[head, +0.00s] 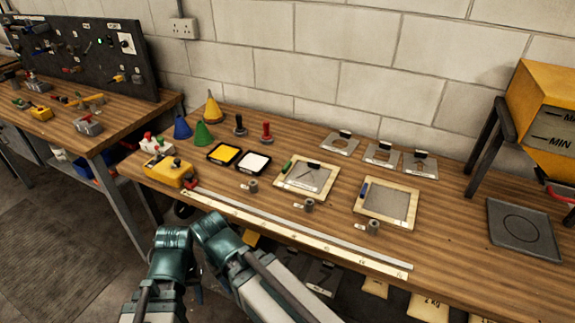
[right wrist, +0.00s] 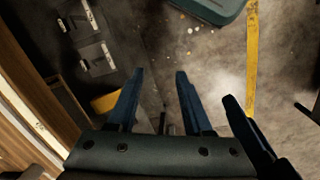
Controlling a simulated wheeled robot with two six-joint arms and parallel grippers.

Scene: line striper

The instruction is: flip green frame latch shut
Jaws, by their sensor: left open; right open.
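The green frame is a light wooden frame (head: 331,186) around a grey mesh panel. A green latch piece (head: 287,167) lies at its left edge; I cannot tell its exact angle at this size. My left gripper (head: 172,236) is low in the head view, before the bench's front edge, well apart from the frame. My right arm ends close beside it. In the right wrist view my right gripper (right wrist: 157,72) has its dark blue fingers spread with nothing between them, over the floor. Neither gripper touches the frame.
A second wooden frame (head: 386,205) with a blue latch piece stands to the right. A long pale ruler (head: 300,236) lies along the bench front. Black-edged yellow and white trays (head: 253,163), small grey cylinders and coloured cones stand nearby. A grey plate (head: 522,229) lies right.

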